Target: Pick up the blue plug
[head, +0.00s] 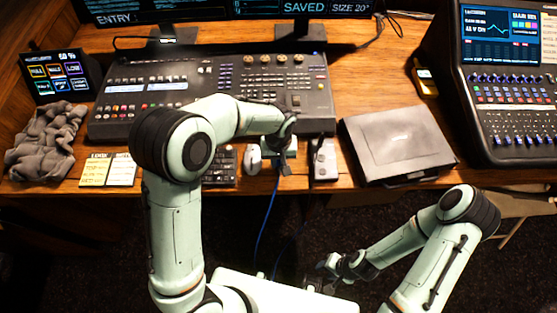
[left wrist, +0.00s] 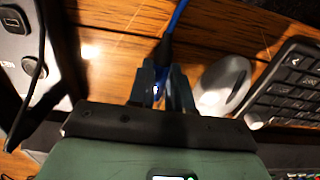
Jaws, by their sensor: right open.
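The blue plug (left wrist: 157,90) shows between the fingers of my left gripper (left wrist: 160,82) in the left wrist view. Its dark cable boot and blue cable (left wrist: 177,16) run on past the fingertips. The fingers lie close on both sides of the plug and look shut on it. In the head view my left gripper (head: 282,166) is at the desk's front edge, between the mouse and a small grey device, and hides most of the plug. The blue cable (head: 267,220) hangs down from there. My right gripper (head: 318,282) is open and empty, low in front of the desk.
A white mouse (head: 253,160) and a black keyboard (head: 221,166) are left of my left gripper. The small grey device (head: 324,160) and a closed dark case (head: 397,143) are to the right. The mixing console (head: 160,115) stands behind. A grey cloth (head: 45,140) lies far left.

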